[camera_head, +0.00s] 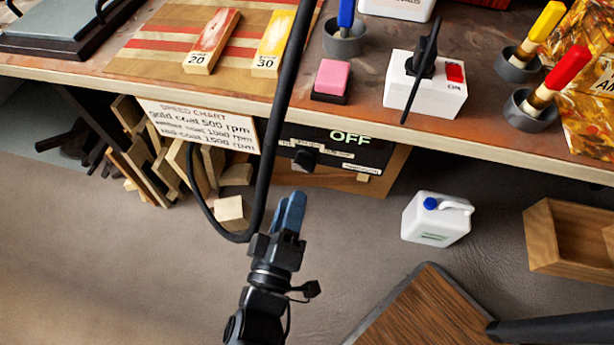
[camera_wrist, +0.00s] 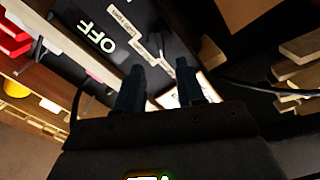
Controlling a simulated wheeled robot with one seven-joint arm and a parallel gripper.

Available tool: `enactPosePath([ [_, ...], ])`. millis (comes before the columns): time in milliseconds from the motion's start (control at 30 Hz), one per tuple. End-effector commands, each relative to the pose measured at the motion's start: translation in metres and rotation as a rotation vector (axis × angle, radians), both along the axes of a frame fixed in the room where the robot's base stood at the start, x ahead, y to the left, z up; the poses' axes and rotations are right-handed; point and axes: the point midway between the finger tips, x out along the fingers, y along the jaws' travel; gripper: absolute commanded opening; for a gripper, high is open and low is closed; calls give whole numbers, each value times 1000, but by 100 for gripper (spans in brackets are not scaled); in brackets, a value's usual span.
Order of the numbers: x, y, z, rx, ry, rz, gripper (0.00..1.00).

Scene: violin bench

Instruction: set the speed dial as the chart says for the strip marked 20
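The strip marked 20 (camera_head: 211,42) lies on the striped board, with a reddish coat. The speed chart (camera_head: 198,126) hangs under the bench edge; it reads gold coat 500 rpm and red coat 1500 rpm, with a blurred middle line. The dark speed panel (camera_head: 345,150) beside it shows OFF in lit letters. Its black dial knob (camera_head: 305,158) is small; I cannot tell its pointer's setting. My gripper (camera_head: 290,208) is below and in front of the panel, apart from it. In the wrist view its fingers (camera_wrist: 160,80) are open and empty, facing the panel (camera_wrist: 110,45).
A yellow strip marked 30 (camera_head: 272,45) lies beside strip 20. A white switch box (camera_head: 425,92), a pink block (camera_head: 333,78) and brushes in cups stand on the bench. Wood offcuts (camera_head: 150,165) are stacked under it. A white jug (camera_head: 437,220) and a wooden box (camera_head: 565,240) are at the right.

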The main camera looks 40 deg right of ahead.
Motion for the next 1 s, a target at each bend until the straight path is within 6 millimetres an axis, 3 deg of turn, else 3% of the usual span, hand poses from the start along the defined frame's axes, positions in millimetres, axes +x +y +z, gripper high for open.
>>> enactPosePath([
  [500, 39, -55, 0, -1, -1, -2, 38],
  [900, 44, -62, 0, 1, 1, 0, 38],
  [1000, 44, -62, 0, 1, 1, 0, 30],
])
